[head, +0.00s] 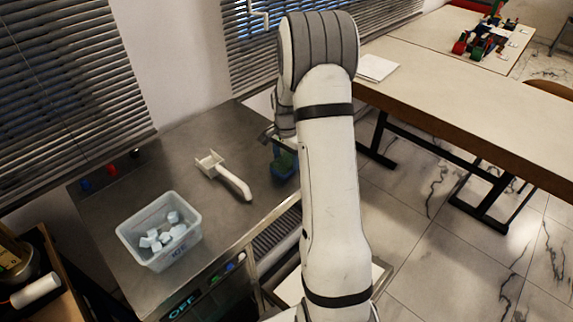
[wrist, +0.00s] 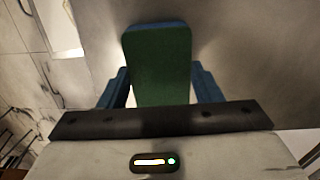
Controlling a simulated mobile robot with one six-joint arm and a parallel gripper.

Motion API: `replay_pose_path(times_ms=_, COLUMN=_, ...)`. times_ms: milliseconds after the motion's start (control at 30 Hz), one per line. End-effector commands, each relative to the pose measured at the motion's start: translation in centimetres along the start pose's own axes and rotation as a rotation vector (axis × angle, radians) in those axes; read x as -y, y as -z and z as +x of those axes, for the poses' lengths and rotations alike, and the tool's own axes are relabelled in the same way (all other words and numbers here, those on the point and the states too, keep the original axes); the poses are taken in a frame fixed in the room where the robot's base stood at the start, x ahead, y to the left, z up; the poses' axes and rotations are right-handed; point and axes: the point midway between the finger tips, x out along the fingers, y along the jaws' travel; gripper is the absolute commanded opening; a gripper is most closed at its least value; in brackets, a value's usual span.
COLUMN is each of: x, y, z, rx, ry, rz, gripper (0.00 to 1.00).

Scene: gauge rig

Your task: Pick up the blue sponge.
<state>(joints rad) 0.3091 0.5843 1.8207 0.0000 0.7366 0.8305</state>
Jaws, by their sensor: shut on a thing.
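The blue sponge (wrist: 158,62) has a green broad face and a blue edge. It fills the middle of the wrist view, between the two blue fingers of my gripper (wrist: 160,88), which is shut on it. In the head view the sponge (head: 285,164) shows as a small blue-green block just left of my arm, near the front right part of the metal counter (head: 215,150). My arm hides part of it and most of my gripper. I cannot tell whether the sponge touches the counter.
A white scoop (head: 232,184) lies left of the sponge. A clear bin (head: 150,258) of ice cubes stands at the front left. Coloured knobs (head: 112,170) line the counter's back left. A long table (head: 470,97) is at the right, with white marble floor below.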

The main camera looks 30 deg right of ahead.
Motion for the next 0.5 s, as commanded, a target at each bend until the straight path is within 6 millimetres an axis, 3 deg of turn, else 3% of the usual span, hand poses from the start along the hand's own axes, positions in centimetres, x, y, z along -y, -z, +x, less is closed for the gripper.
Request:
replay_pose_path(times_ms=167, x=0.0, y=0.0, z=0.0, rx=0.0, ry=0.0, rz=0.001, gripper=0.37)
replay_pose_path(times_ms=367, x=0.0, y=0.1, z=-0.1, rx=0.0, ry=0.0, rz=0.001, gripper=0.37)
replay_pose_path(times_ms=500, x=0.0, y=0.1, z=-1.2, rx=-0.002, ry=0.002, rz=0.001, gripper=0.37)
